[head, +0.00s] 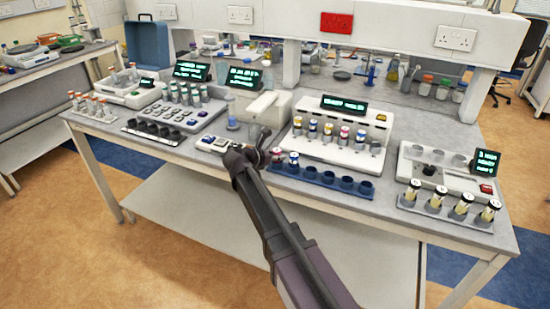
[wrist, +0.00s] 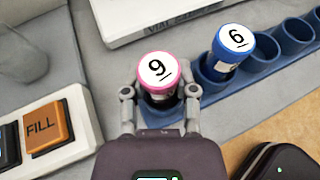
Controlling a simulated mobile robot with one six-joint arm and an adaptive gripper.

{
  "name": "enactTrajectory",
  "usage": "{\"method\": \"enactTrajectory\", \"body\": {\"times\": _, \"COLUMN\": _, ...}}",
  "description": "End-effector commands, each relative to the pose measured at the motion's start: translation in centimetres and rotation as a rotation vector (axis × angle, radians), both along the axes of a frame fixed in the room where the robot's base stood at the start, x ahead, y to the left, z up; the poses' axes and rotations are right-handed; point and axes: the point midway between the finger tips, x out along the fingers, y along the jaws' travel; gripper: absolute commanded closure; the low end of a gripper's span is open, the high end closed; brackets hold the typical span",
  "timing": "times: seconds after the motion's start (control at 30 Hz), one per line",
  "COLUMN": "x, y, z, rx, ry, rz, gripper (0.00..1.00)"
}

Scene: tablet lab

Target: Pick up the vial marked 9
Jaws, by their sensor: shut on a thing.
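The vial marked 9 (wrist: 158,72) has a pink cap with a white top and an underlined 9. In the wrist view it stands between the two fingers of my gripper (wrist: 160,92), which is shut on it. The vial is at the left end of the blue rack (wrist: 262,67); whether its base still sits in a slot is hidden. In the head view my gripper (head: 266,150) is at the left end of this rack (head: 320,178), and its hold is hard to make out there.
A blue-capped vial marked 6 (wrist: 233,42) stands in the rack close to the right finger. Empty slots follow to its right. A panel with an orange FILL button (wrist: 42,130) lies to the left. A white machine (head: 335,150) with several vials stands behind the rack.

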Motion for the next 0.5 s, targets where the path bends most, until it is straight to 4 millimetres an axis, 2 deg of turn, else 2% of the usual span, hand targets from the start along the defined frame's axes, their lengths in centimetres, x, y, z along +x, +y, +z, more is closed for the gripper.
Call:
{"method": "enactTrajectory", "body": {"times": 0.27, "x": 0.01, "y": -0.03, "z": 0.12, "rx": 0.000, "ry": 0.000, "rz": 0.000, "gripper": 1.00}}
{"method": "enactTrajectory", "body": {"times": 0.5, "x": 0.01, "y": -0.04, "z": 0.98, "rx": 0.000, "ry": 0.000, "rz": -0.001, "gripper": 1.00}}
